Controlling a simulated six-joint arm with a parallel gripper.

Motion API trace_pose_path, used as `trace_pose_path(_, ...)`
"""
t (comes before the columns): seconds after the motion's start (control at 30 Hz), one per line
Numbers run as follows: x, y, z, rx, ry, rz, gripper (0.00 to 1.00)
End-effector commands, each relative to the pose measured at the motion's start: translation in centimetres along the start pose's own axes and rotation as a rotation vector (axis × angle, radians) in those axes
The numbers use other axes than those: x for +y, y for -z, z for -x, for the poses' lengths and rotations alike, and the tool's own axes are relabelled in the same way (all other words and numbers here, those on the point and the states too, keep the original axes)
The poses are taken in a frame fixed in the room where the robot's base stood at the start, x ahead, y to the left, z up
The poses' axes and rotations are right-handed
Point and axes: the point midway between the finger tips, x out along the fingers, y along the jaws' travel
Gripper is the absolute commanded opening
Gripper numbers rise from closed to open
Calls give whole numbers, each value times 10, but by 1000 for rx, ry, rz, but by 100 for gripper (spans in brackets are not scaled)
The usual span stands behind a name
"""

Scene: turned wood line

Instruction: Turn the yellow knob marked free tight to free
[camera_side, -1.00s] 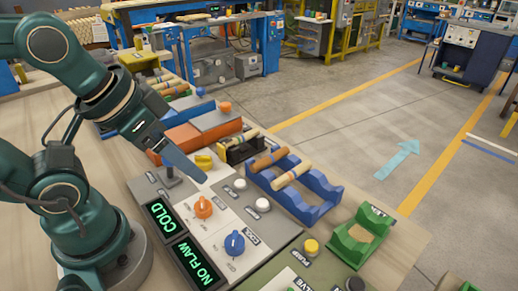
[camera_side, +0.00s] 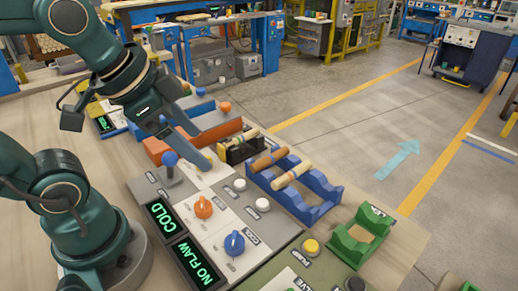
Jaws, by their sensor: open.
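The yellow knob (camera_side: 210,157) sits at the far end of the pale strip on the grey control panel (camera_side: 150,190). Only a sliver of it shows; my gripper covers the rest, so its pointer and its free and tight marks are hidden. My gripper (camera_side: 203,163) reaches down from the upper left with its fingertips at the knob. It is open. I cannot tell whether the fingers touch the knob or stand around it.
A blue-topped lever (camera_side: 170,160) stands just left of my fingertips. An orange knob (camera_side: 203,206) and a blue knob (camera_side: 234,243) are nearer. A black holder (camera_side: 238,150) and a blue rack (camera_side: 315,188) with turned wood pieces stand to the right. Displays read COLD and NO FLAW.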

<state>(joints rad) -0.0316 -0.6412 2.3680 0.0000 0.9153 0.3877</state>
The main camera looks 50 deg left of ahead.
Motion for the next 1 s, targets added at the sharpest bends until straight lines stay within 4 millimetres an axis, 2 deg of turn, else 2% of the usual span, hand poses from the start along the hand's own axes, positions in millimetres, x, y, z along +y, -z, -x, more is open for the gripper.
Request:
trace_pose_path(0.27,-46,25,-27,-137,-15,-228,81)
trace_pose_path(0.43,-84,26,-60,-242,-66,-316,81)
trace_pose_path(0.6,-118,10,-97,-336,-140,-328,81)
trace_pose_path(0.7,-131,-5,-116,-380,-179,-292,81)
trace_pose_path(0.8,-138,-18,-128,-413,-209,-246,81)
trace_pose_path(1.0,-140,-36,-141,-444,-239,-199,81)
